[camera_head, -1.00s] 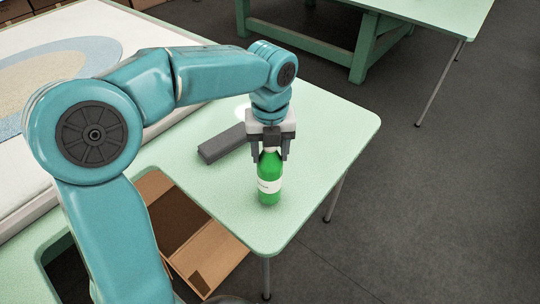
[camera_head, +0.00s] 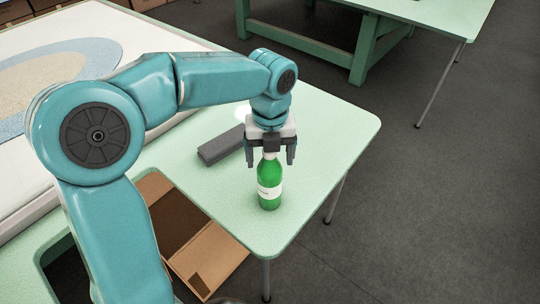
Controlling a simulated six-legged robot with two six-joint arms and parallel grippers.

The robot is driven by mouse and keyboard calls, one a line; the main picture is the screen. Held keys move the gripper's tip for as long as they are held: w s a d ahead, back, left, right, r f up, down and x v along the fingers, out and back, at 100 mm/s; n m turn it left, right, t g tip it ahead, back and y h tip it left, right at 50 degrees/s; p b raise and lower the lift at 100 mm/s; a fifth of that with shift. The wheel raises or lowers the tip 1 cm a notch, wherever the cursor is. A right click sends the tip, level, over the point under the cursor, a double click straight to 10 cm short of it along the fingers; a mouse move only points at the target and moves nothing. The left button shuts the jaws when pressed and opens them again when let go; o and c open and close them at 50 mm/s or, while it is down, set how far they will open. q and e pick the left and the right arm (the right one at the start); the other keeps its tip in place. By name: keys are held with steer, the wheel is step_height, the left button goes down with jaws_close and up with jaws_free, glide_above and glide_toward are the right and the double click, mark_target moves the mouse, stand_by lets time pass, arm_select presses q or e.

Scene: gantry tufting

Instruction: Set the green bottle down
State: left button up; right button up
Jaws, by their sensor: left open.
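The green bottle (camera_head: 269,181) with a white label stands upright on the light green table (camera_head: 325,150), near its front right part. My left gripper (camera_head: 270,160) points down over the bottle. Its two fingers are spread apart, one on each side of the bottle's neck, with gaps between them and the neck. The bottle's top is partly hidden by the gripper. My right gripper is not in view.
A dark grey block (camera_head: 221,145) lies on the table left of the bottle. An open cardboard box (camera_head: 208,265) sits below the table's front edge. A white framed panel with a blue and beige pattern (camera_head: 110,50) is at the upper left. The table is clear right of the bottle.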

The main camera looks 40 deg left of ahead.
arm_select(q)
step_height(320, 180, up, 12)
steer(key=shift+f+p, duration=0.25)
steer(key=shift+p, duration=0.55)
steer(key=shift+s+d+f, duration=0.1)
